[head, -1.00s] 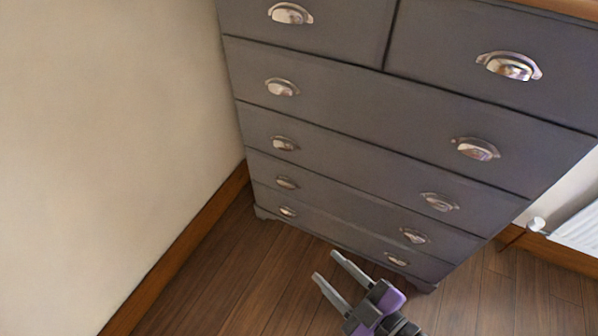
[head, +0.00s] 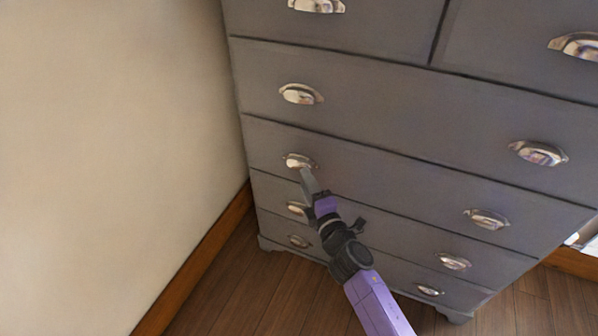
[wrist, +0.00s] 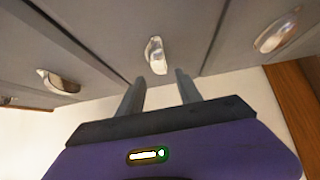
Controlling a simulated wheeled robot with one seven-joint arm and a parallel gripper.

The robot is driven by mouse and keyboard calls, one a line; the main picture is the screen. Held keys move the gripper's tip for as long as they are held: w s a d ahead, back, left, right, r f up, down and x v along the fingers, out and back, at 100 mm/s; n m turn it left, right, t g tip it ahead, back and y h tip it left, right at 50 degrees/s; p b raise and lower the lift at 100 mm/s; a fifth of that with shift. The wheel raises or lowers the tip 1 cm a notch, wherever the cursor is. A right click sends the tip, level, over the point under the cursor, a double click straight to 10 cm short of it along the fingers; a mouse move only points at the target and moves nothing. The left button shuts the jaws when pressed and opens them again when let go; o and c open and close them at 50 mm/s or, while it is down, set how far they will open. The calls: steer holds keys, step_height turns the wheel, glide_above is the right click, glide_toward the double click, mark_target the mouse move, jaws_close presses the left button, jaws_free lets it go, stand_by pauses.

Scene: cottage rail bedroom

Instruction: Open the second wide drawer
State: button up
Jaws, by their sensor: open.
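The grey chest has two narrow drawers at the top and several wide drawers below. The second wide drawer (head: 390,185) is shut, its front flush with the others. It has two silvery cup handles, a left one (head: 298,160) and a right one (head: 487,218). My gripper (head: 306,173) is at the left handle, just below it in the head view. In the wrist view my gripper (wrist: 160,78) is open, its two fingers apart, with a cup handle (wrist: 155,56) just beyond the fingertips and between their lines. Contact cannot be told; the fingers hold nothing.
The first wide drawer (head: 410,120) above is shut, with its own cup handles. Lower drawers are shut too; my arm partly covers them. A cream wall (head: 110,130) with a wooden skirting board (head: 195,265) stands close on the left. Wooden floor (head: 235,290) lies in front.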

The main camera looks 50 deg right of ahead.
mark_target(298, 168)
steer(key=x, duration=0.5)
steer(key=shift+w+d, duration=0.15)
steer(key=shift+w, duration=0.25)
jaws_close()
